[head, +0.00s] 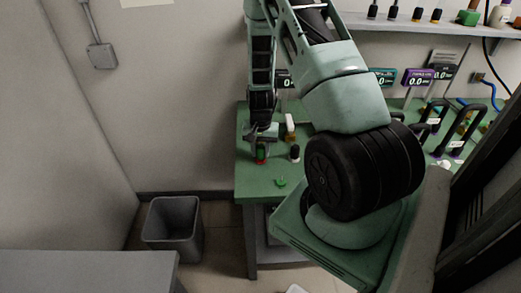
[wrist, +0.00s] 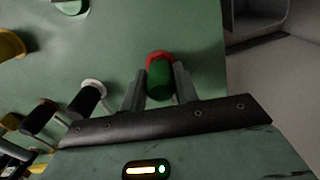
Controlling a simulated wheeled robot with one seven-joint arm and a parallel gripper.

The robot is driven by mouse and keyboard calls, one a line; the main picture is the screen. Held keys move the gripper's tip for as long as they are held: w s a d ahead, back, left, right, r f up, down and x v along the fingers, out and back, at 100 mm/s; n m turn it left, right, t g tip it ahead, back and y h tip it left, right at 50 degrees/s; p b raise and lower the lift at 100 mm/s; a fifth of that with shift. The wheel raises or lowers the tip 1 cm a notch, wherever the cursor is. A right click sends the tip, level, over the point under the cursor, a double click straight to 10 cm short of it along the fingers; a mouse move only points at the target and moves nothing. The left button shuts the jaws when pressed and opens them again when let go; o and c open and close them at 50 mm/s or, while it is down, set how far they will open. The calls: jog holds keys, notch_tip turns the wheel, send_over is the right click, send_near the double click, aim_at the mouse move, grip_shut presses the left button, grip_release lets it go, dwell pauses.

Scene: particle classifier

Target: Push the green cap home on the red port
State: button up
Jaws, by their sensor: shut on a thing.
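The green cap (wrist: 160,84) is between the two fingers of my gripper (wrist: 160,74), which is shut on it. The red port (wrist: 159,55) shows as a red rim just past the cap's far end, close against it. I cannot tell how far the cap is seated on the port. In the head view, my gripper (head: 261,143) reaches down over the green bench, with the green cap (head: 261,150) above the red port (head: 261,160). The fingers partly hide the cap there.
A black-and-white post (head: 294,153) stands just right of my gripper; it also shows in the wrist view (wrist: 88,98). A small green piece (head: 281,182) lies near the front of the green bench (head: 255,185). A grey bin (head: 173,228) stands on the floor at left.

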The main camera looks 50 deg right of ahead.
aim_at(261, 147)
jog(key=shift+f, duration=0.2)
jog(key=o, duration=1)
jog(key=shift+r, duration=0.15)
notch_tip(261, 147, up, 17)
jog(key=shift+r+b, duration=0.1)
jog(key=shift+b, duration=0.55)
